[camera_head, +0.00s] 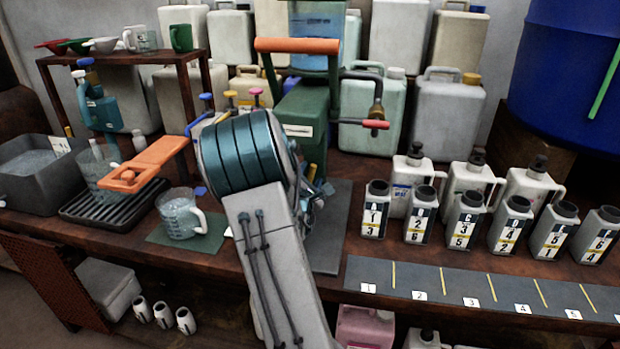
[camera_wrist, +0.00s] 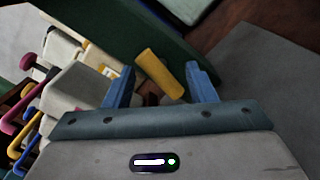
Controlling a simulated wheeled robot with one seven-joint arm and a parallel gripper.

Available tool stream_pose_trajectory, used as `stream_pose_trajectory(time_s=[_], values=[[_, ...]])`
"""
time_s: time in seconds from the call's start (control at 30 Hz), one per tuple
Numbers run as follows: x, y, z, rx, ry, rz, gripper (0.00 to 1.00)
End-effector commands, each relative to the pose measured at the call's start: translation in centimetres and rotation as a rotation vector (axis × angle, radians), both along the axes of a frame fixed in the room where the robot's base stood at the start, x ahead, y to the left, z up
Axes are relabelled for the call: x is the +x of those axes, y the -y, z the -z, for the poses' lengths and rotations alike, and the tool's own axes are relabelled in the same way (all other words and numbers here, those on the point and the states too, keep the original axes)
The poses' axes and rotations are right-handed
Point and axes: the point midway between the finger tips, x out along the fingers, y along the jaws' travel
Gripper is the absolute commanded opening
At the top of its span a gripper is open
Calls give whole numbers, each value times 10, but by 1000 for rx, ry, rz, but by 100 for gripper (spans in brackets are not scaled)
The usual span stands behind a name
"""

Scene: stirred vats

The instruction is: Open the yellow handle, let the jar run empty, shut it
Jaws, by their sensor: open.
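In the wrist view, the yellow handle (camera_wrist: 160,74) is a short, tilted bar in front of a dark green surface. My gripper (camera_wrist: 161,82) is open, with one blue finger on each side of the handle; I see gaps between the fingers and the bar. In the head view, a clear jar with blue liquid (camera_head: 315,35) sits at the top of a green stand (camera_head: 305,105), partly cut off by the frame. My arm hides the lower stand and most of my gripper. A small bit of yellow shows beside the arm there.
A clear measuring jug (camera_head: 180,215) stands on a green mat to the left. An orange-topped lever (camera_head: 150,165) reaches over a black drip tray. Several numbered bottles (camera_head: 375,210) stand right, behind a marked grey strip (camera_head: 480,290). Pale canisters (camera_head: 447,110) fill the back.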

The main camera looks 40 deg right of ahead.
Motion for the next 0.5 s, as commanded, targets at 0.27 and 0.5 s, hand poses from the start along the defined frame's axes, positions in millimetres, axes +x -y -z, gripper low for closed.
stream_pose_trajectory(time_s=[0.27,0.5], values=[[1,2,0,1,0,1,51],[1,2,0,1,0,1,0]])
